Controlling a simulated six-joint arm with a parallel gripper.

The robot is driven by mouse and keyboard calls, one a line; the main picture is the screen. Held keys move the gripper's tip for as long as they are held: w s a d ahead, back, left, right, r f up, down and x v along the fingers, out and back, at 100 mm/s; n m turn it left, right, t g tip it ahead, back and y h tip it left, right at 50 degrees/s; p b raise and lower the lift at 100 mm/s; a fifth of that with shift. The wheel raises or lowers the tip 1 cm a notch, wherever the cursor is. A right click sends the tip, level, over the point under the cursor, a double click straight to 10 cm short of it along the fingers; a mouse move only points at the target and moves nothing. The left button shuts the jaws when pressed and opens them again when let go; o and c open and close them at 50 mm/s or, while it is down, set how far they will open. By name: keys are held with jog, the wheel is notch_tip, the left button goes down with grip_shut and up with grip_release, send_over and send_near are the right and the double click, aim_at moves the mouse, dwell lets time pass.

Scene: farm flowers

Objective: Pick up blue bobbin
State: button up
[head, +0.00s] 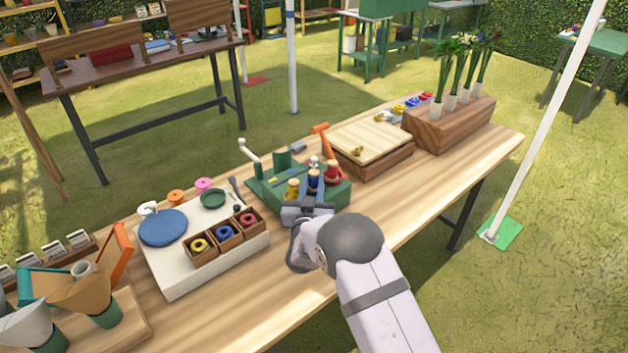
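A blue bobbin (313,179) stands upright on a green stand (338,193) near the middle of the table. A yellow bobbin (292,189) stands to its left and a red bobbin (332,172) to its right. My gripper (308,207) is just in front of the blue bobbin, at the near edge of the stand. The gripper body hides the lower part of the bobbin. I cannot tell whether the fingers touch it, or whether they are open or shut.
A white board (180,273) with a blue disc (163,228) and small wooden boxes of coloured rings is to the left. A wooden box (372,150) and a planter of flowers (447,127) stand to the right. An orange handle (322,135) rises behind the stand.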

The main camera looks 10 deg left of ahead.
grip_shut()
jog(key=shift+r, duration=0.15)
notch_tip(320, 180, up, 10)
jog(key=b, duration=0.1)
jog(key=shift+b, duration=0.35)
